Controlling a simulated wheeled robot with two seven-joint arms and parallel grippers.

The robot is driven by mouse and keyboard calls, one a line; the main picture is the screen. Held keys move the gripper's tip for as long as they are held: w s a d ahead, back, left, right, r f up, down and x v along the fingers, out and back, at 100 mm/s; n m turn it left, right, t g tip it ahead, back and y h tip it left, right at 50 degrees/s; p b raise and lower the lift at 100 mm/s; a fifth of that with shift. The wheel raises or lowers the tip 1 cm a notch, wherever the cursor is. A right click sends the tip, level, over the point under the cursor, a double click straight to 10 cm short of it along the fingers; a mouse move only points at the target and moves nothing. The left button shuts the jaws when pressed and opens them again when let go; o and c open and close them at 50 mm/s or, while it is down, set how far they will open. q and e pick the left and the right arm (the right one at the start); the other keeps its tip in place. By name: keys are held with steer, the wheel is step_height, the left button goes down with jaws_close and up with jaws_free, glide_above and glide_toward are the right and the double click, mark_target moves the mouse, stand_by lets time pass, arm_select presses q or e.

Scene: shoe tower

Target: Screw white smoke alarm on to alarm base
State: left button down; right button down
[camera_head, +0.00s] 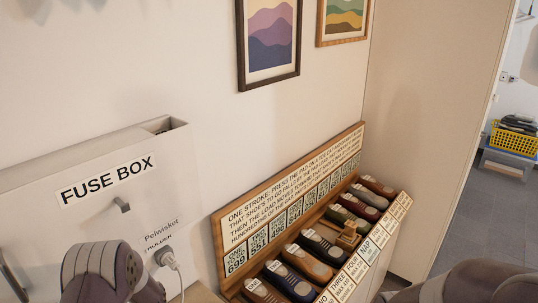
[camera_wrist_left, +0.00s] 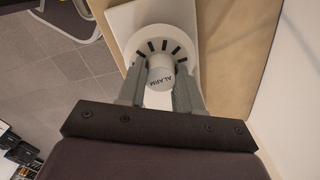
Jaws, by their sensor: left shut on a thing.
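The white smoke alarm (camera_wrist_left: 187,49) shows in the left wrist view as a round disc with dark slots. A cylindrical part marked ALARM stands out from its middle. My left gripper (camera_wrist_left: 160,83) has its grey fingers on both sides of this part and is shut on it. Behind the disc is a white plate (camera_wrist_left: 117,20), which may be the alarm base. I cannot tell whether disc and plate touch or are threaded together. In the head view only my arm links show at the lower left and lower right; neither gripper is visible there.
A wood-coloured panel (camera_wrist_left: 215,75) lies behind the plate. In the head view a white fuse box (camera_head: 60,235) with a plugged-in cord stands at left. A wooden rack (camera_head: 216,222) of several shoes stands against the wall. A yellow crate (camera_head: 514,139) is far right.

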arm_select(q)
steer(key=shift+s+d+f+m, duration=0.1)
steer(key=shift+s+f+m, duration=0.3)
steer(key=shift+m, duration=0.4)
steer(key=c, duration=0.9)
jaws_free()
steer(key=shift+o, duration=1.1)
steer(key=shift+w, duration=0.1)
steer(key=r+p, duration=0.2)
steer(key=r, duration=0.1)
steer(key=r+p, duration=0.5)
steer(key=r, duration=0.1)
steer(key=shift+w+r, duration=0.25)
steer(key=shift+r, duration=0.1)
steer(key=shift+f, duration=0.1)
